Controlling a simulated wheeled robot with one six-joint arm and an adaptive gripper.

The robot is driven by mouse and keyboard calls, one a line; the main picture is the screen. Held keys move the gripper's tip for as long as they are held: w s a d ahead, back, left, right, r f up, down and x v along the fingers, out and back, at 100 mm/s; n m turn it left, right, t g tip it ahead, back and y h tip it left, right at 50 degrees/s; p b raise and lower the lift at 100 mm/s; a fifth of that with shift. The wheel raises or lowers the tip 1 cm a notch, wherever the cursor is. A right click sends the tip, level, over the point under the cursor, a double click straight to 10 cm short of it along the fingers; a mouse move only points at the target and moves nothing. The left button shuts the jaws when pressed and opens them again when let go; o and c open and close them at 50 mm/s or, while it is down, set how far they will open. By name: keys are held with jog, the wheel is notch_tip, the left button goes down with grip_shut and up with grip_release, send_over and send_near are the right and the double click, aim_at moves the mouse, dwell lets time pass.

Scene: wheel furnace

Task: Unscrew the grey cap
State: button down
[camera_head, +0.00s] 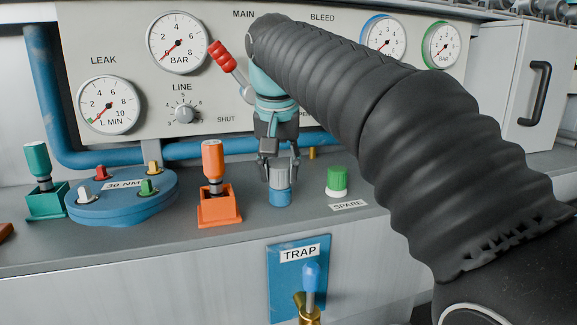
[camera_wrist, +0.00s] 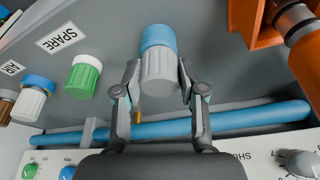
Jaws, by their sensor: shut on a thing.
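The grey ribbed cap (camera_head: 280,176) sits on top of a blue round base (camera_head: 280,198) on the grey ledge. The cap also shows in the wrist view (camera_wrist: 160,70), with the blue part (camera_wrist: 158,38) beyond it. My gripper (camera_head: 279,164) points down from above, one finger on each side of the cap. In the wrist view my gripper (camera_wrist: 159,76) is shut on the cap's sides. The cap stands upright and lines up with the blue base. Whether any gap or thread lies between them cannot be told.
A green cap (camera_head: 337,180) stands right of it by the SPARE label. An orange holder with a tool (camera_head: 214,180) stands close left. A red-handled lever (camera_head: 222,57) is near my wrist. A blue pipe (camera_head: 190,150) runs behind. A TRAP valve (camera_head: 311,280) is below.

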jog(key=n, duration=0.1)
jog(key=n+y, duration=0.1)
jog(key=n, duration=0.3)
jog(key=shift+d+y, duration=0.25)
jog(key=shift+y, duration=0.05)
jog(key=c, duration=0.6)
grip_release()
jog(key=v, duration=1.1)
jog(key=s+d+f+m, duration=0.1)
jog(key=s+d+f, duration=0.4)
jog(key=f, duration=0.5)
jog(key=s+d+f+m+t+h, duration=0.1)
jog(key=s+d+f+m, duration=0.1)
jog(key=s+d+f, duration=0.3)
jog(key=s+d+f+m+t+p, duration=0.1)
jog(key=s+d+f, duration=0.4)
jog(key=f, duration=1.2)
jog(key=shift+s+d+f+m, duration=0.1)
jog(key=shift+s+d+m, duration=0.05)
jog(key=shift+s, duration=0.9)
jog(key=shift+s+d+f+m, duration=0.1)
jog(key=shift+s+d+m, duration=0.1)
jog(key=shift+s, duration=0.9)
